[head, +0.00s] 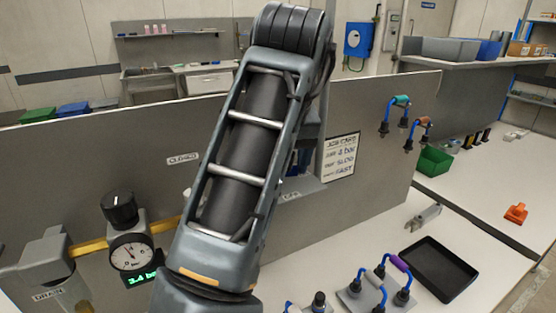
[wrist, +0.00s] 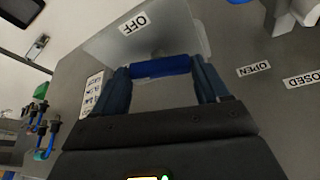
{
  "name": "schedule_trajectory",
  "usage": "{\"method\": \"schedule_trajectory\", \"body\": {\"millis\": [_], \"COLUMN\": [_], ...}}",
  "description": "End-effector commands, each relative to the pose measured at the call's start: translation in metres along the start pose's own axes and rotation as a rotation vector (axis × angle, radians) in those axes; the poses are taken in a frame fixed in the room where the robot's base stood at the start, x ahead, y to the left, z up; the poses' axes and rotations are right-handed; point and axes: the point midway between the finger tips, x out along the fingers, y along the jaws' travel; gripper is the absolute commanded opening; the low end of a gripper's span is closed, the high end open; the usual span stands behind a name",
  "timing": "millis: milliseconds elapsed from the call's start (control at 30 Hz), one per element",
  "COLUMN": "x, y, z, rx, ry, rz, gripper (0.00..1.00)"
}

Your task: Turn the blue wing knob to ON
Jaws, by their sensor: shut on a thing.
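The blue wing knob (wrist: 161,66) shows in the wrist view as a blue bar between the two dark fingers of my gripper (wrist: 162,72). My gripper is shut on it, one finger at each end. The knob sits in front of a pale grey plate (wrist: 105,45) with an OFF label (wrist: 134,23) on it. The ON label is not seen, and I cannot tell exactly where the knob points.
The grey panel (head: 385,110) carries a pressure gauge (head: 131,252) and a black knob (head: 120,208) at left, and a written card (head: 341,158). CLOSED (wrist: 303,80) and OPEN (wrist: 254,69) labels are near the gripper. A black tray (head: 438,268) and blue-handled parts lie at right.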

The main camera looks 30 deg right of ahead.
Motion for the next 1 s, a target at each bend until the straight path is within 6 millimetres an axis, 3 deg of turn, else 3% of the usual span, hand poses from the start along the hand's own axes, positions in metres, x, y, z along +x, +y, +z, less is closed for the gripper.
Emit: {"method": "schedule_trajectory", "body": {"millis": [433,1000], "x": [-0.0001,0.0002], "y": [0.0007,0.0013], "z": [0.0000,0.0001], "rx": [-0.259,-0.320], "ry": [-0.002,-0.003], "rz": [-0.110,-0.133], "gripper": [0.44,0.44]}}
